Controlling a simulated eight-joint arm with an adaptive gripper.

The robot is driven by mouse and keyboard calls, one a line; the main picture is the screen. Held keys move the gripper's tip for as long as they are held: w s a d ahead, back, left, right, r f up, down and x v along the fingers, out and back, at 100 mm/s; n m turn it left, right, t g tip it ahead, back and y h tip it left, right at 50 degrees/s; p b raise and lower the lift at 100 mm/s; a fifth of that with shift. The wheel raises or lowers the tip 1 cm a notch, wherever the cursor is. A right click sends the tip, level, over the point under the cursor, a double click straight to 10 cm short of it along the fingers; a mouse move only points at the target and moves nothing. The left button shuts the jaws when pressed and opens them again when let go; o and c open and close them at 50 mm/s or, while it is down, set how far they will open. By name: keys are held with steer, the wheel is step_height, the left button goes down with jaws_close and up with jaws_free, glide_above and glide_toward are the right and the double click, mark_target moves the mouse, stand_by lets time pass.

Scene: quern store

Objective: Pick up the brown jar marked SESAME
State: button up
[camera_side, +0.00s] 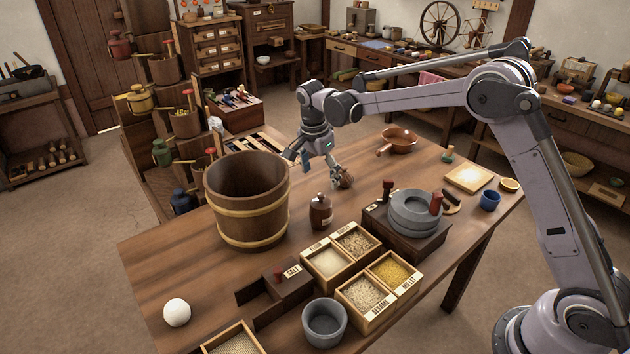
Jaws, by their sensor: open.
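A small brown jar (320,213) with a knobbed lid stands upright on the table, just right of the wooden bucket. A pale label shows low on its right side, too small to read. My gripper (340,184) points down behind the jar and a little to its right, apart from it. The gripper is open.
The large wooden bucket (247,198) stands close left of the jar. Grain boxes (352,262), one marked SESAME, lie in front. A stone quern (416,212) is to the right, and a brown pan (398,139) behind.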

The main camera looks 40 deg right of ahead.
mark_target(321, 194)
steer(key=shift+w+f, duration=0.2)
steer(key=shift+f, duration=0.5)
steer(key=f, duration=0.4)
steer(key=shift+d+f, duration=0.2)
steer(key=shift+d, duration=0.15)
steer(key=shift+s+d+f, duration=0.1)
steer(key=shift+f, duration=1.35)
steer(key=shift+s+d+f, duration=0.1)
steer(key=shift+f, duration=1.3)
steer(key=c, duration=1.4)
